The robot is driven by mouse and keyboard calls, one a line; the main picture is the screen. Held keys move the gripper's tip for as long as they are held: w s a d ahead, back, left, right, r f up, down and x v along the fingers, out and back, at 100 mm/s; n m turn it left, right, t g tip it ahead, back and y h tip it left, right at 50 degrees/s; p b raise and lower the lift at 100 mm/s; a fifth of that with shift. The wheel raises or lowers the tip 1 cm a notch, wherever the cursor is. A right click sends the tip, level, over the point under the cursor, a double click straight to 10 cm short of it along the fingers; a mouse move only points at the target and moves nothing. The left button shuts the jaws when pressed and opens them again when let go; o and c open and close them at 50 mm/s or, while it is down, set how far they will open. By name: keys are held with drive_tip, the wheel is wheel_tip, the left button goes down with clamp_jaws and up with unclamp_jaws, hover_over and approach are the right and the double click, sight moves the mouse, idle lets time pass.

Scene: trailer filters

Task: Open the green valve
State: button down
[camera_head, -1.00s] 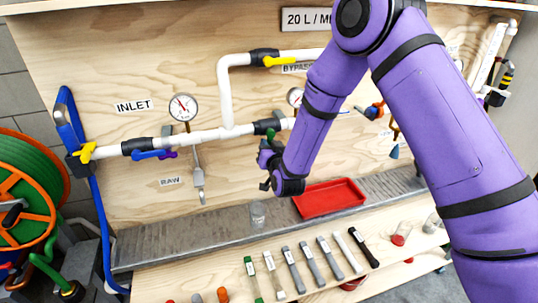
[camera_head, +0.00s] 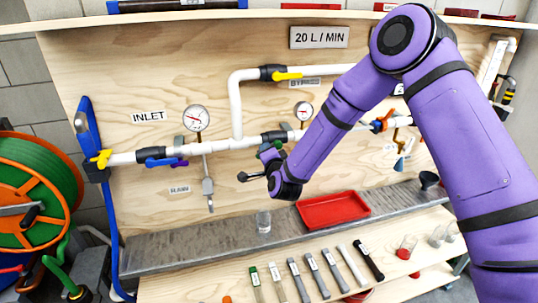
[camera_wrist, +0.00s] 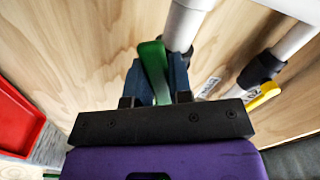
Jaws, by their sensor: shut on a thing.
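The green valve handle (camera_wrist: 152,62) stands between my gripper's two blue fingers in the wrist view, and they are shut on it. In the head view my gripper (camera_head: 268,160) is just below the black valve body (camera_head: 274,136) on the white pipe, right of the inlet gauge. Only a small bit of green shows there; my wrist hides most of the handle. I cannot tell the handle's exact angle to the pipe.
Other valve handles are near: blue (camera_head: 161,162), yellow on the bypass (camera_head: 287,76) and yellow at the inlet (camera_head: 102,159). Gauges (camera_head: 195,118) stand above the pipe. A red tray (camera_head: 335,209) and a clear cup (camera_head: 263,222) are below my gripper.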

drive_tip(key=shift+s+a+r+m, duration=0.1)
drive_tip(key=shift+r+m, duration=0.25)
drive_tip(key=shift+m, duration=0.8)
drive_tip(key=shift+a+r+m, duration=0.1)
drive_tip(key=shift+r+m, duration=0.25)
drive_tip(key=shift+m, duration=0.8)
drive_tip(key=c, duration=1)
unclamp_jaws()
drive_tip(key=shift+r, duration=0.1)
drive_tip(key=shift+s+d, duration=0.1)
drive_tip(key=v, duration=1)
drive_tip(key=shift+s, duration=0.3)
drive_tip(key=shift+d+r, duration=0.1)
